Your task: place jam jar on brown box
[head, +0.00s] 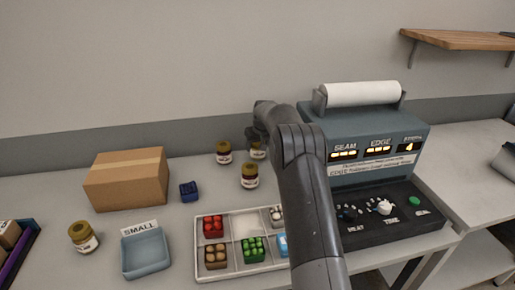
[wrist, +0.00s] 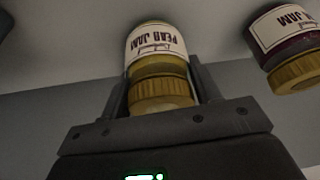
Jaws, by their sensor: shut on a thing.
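My gripper (wrist: 160,82) is shut on a jam jar (wrist: 157,45) with a gold lid and a white label reading PEAR JAM. In the head view this jar (head: 258,152) shows at the back of the table, partly hidden by my arm; the fingertips are hard to make out there. I cannot tell whether it still touches the table. The brown box (head: 126,182) is a closed cardboard box at the left, well away from my gripper, with a bare top. Another jam jar (wrist: 285,42) stands at the right in the wrist view.
Two jars (head: 223,153) (head: 249,177) stand near the held one, and another jar (head: 83,238) is at front left. A blue tray (head: 146,254), a compartment tray (head: 205,268) and a machine (head: 375,165) take up other space.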

